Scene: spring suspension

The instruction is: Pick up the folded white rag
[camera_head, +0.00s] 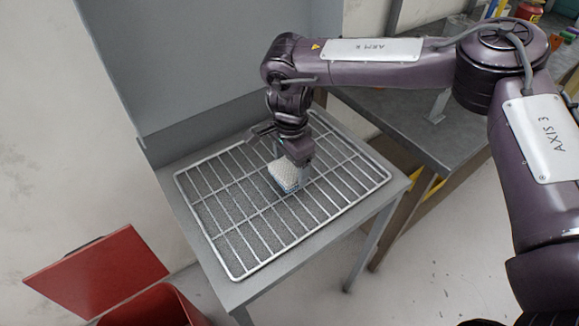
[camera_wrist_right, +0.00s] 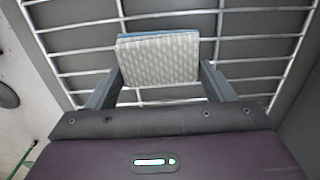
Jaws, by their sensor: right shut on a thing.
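The folded white rag (camera_head: 284,174) is a small pale block with a patterned surface and a bluish lower edge. It is at the wire rack, near its middle, in the head view. My right gripper (camera_head: 296,166) reaches down over it and is shut on it. In the right wrist view the rag (camera_wrist_right: 159,60) sits between the two fingers of the right gripper (camera_wrist_right: 160,84), with rack bars behind it. I cannot tell whether the rag still touches the rack. My left gripper is not in view.
The wire rack (camera_head: 216,215) lies on a grey metal table with a tall grey back panel (camera_head: 215,60). A red bin with an open lid (camera_head: 98,272) stands at the lower left. A second grey workbench (camera_head: 405,118) is at the right, with bottles at its far end.

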